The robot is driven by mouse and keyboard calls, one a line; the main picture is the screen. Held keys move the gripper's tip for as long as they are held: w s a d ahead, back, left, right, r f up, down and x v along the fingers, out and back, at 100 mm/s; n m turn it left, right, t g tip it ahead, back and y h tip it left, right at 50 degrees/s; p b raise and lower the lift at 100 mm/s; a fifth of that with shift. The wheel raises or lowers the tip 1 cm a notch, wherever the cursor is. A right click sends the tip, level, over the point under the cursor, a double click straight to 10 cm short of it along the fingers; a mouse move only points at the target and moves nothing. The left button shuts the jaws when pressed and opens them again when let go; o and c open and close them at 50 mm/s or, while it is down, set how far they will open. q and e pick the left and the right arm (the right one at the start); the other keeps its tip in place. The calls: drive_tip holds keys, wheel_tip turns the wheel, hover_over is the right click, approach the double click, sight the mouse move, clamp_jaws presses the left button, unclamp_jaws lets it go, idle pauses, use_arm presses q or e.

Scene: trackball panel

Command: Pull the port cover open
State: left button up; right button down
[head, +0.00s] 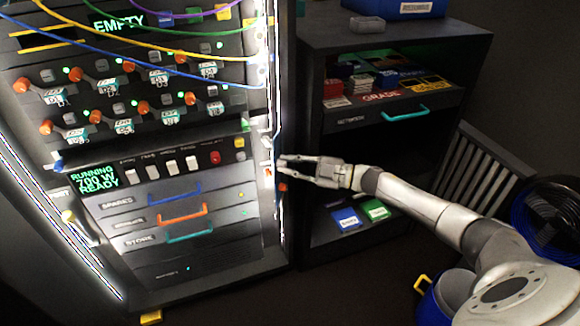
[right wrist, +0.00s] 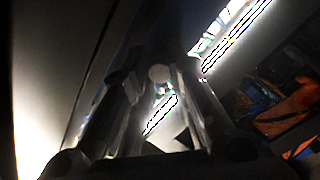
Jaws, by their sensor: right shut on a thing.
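My right gripper (head: 281,170) reaches in from the right to the lit right edge of the tall equipment rack (head: 205,262). Its fingers point left and are shut on a small part at that edge, which I take to be the port cover. The cover's outline is too small and glaring to make out in the head view, so I cannot tell how far open it stands. In the right wrist view the fingers flank a small pale round piece (right wrist: 160,74), with bright light strips behind. My left gripper is not in view.
The rack front has orange-tipped switches, white rockers and drawers with blue, orange and teal handles (head: 190,237). Cables (head: 190,52) hang across its top. A dark shelf cabinet (head: 390,42) stands close on the right. A blue bin (head: 432,304) sits on the floor by my arm.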

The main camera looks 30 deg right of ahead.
drive_tip(key=shift+a+r, duration=0.1)
drive_tip(key=shift+a, duration=0.1)
drive_tip(key=c, duration=1.3)
unclamp_jaws()
drive_tip(key=shift+c, duration=0.2)
drive_tip(key=shift+d, duration=0.15)
drive_tip(key=v, duration=1.2)
drive_tip(key=shift+c, duration=0.2)
